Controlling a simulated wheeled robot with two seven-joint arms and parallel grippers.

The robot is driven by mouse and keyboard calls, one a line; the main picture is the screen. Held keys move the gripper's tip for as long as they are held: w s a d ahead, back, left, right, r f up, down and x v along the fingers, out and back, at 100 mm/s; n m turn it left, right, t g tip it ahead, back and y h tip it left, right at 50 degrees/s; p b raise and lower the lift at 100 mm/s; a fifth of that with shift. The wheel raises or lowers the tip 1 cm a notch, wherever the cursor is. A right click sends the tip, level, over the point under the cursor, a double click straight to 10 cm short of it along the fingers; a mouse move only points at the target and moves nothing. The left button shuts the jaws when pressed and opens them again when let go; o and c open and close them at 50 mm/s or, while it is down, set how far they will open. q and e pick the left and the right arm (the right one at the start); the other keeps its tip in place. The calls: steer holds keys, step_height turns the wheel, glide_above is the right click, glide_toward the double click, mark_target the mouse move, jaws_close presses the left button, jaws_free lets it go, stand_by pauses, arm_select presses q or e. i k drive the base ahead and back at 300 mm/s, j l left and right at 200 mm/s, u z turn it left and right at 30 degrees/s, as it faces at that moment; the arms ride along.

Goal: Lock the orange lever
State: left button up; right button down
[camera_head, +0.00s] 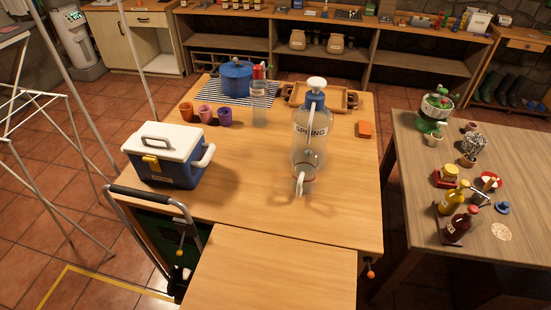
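A small orange-tipped lever (370,274) shows at the right end of the joint between the wooden table (255,210) and the lower wooden leaf (270,275) in front of it. The lever's tip points down and outward, below the table edge. Its mount is partly hidden under the table, and I cannot tell whether it is locked. A second small handle with a yellowish tip (181,239) hangs at the left end of the joint. Neither of my grippers is in view.
A blue-and-white cooler (165,155), a large bottle marked SPRING (310,145) and several cups stand on the table. A black cart handle (150,196) is at the front left. A second table (430,200) with bottles stands right. The leaf is bare.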

mark_target(371, 274)
steer(key=k+l, duration=0.15)
steer(key=z, duration=1)
